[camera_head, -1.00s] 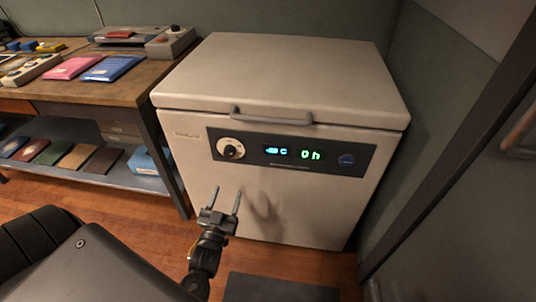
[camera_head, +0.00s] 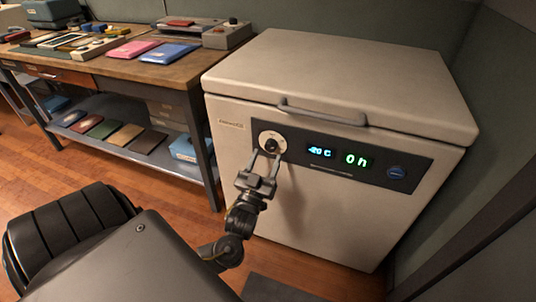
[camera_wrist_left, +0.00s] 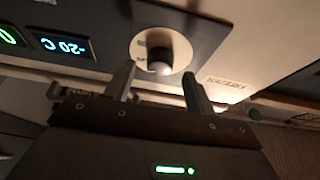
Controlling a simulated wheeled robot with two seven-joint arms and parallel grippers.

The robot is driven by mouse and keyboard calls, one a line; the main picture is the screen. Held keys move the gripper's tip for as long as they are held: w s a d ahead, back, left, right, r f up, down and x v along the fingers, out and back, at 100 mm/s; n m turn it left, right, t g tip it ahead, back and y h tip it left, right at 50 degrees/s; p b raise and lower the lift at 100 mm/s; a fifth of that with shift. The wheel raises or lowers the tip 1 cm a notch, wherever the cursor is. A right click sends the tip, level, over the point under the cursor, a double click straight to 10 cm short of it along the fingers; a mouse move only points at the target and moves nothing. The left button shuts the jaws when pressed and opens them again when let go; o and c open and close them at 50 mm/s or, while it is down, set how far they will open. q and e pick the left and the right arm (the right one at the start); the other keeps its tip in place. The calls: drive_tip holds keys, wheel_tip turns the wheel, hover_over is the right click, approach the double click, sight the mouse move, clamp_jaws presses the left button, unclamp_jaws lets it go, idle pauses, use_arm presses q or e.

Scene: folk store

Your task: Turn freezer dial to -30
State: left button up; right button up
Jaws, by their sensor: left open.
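The white chest freezer (camera_head: 325,205) stands against the wall with its lid shut. Its dark front panel carries a dial (camera_head: 272,143), a black knob on a pale round plate. The blue display (camera_head: 320,152) beside it reads about -20 C, and the wrist view shows -20 C on this display (camera_wrist_left: 62,46) too. A green display (camera_head: 357,160) reads what looks like "0h". My left gripper (camera_head: 266,160) is open, its fingertips just below the dial. In the left wrist view the fingers point at the knob (camera_wrist_left: 160,58), one toward each side of it, without visible grip. My right gripper is not in view.
A lid handle (camera_head: 322,114) juts out above the panel. A blue button (camera_head: 397,172) is at the panel's right. A wooden workbench (camera_head: 165,75) with a lower shelf stands left of the freezer. The floor before the freezer is partly clear.

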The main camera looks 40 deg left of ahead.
sight(270, 145)
use_arm(q)
drive_tip(key=shift+x, duration=1.2)
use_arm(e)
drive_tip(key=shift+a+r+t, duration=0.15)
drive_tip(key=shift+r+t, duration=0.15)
